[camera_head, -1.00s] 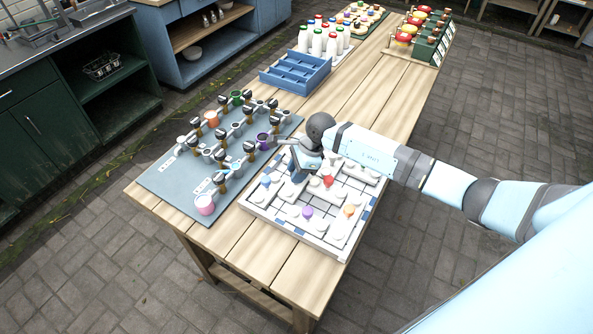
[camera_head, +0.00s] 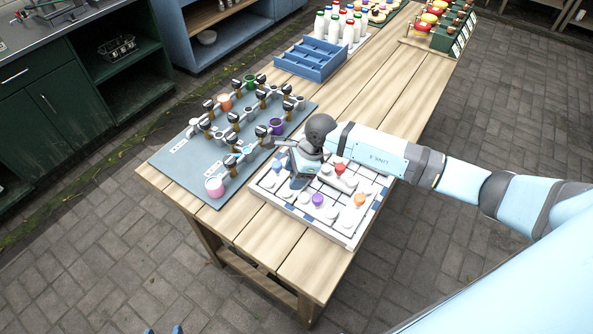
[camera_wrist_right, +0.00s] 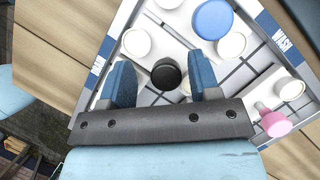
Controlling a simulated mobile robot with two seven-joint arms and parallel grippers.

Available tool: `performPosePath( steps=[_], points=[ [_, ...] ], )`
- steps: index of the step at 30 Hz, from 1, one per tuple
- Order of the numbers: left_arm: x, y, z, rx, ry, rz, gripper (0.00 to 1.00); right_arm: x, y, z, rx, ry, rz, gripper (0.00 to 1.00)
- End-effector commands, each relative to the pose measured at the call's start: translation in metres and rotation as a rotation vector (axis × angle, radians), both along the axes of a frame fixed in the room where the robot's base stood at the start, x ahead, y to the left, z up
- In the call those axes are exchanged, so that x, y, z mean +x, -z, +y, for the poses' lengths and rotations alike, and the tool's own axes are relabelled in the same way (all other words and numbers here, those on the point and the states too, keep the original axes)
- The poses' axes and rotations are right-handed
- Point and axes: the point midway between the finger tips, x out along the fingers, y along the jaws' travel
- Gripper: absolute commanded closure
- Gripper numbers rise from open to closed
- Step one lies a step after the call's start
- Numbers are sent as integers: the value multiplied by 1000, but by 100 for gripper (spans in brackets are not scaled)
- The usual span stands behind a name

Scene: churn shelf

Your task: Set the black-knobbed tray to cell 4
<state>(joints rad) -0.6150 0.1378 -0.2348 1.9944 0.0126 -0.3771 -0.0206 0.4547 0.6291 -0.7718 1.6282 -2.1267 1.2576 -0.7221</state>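The black knob (camera_wrist_right: 166,74) shows in the right wrist view, between my right gripper's two blue fingers (camera_wrist_right: 161,78), with a gap on each side. The fingers are apart and hold nothing. The white tray under the knob is partly hidden by the gripper. In the head view my right gripper (camera_head: 300,180) is low over the left part of the white board (camera_head: 345,237) and hides the black knob. Cell numbers cannot be read. Two blue fingertips, apart, at the bottom edge seem to be my left gripper (camera_head: 164,330), far from the board.
Other knobs on the board are red (camera_head: 340,169), purple (camera_head: 317,200), orange (camera_head: 360,200) and blue (camera_head: 277,168); a pink one (camera_wrist_right: 275,123) shows in the wrist view. A grey panel with cups (camera_head: 185,178) lies left. A blue crate (camera_head: 312,60) and bottles stand behind.

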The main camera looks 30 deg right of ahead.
Motion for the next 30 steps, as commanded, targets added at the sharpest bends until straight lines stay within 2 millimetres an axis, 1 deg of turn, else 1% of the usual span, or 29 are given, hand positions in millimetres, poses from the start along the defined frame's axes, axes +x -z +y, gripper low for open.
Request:
performPosePath(
  steps=[8,11,14,24,27,30],
  points=[
    [0,0,1,2,0,-1,44,1,-2,-2,-3,2,-3,44],
    [0,2,1,2,0,-1,44,1,-8,-5,-3,3,-4,44],
    [0,6,1,1,0,0,44,0,-22,-12,-5,1,-7,44],
    [0,20,1,1,1,2,44,-8,-93,-39,-5,1,-7,44],
    [0,23,1,2,1,3,44,-10,-109,-45,-4,1,-5,44],
    [0,24,1,2,1,3,44,-11,-120,-49,-2,1,-5,44]
  ],
)
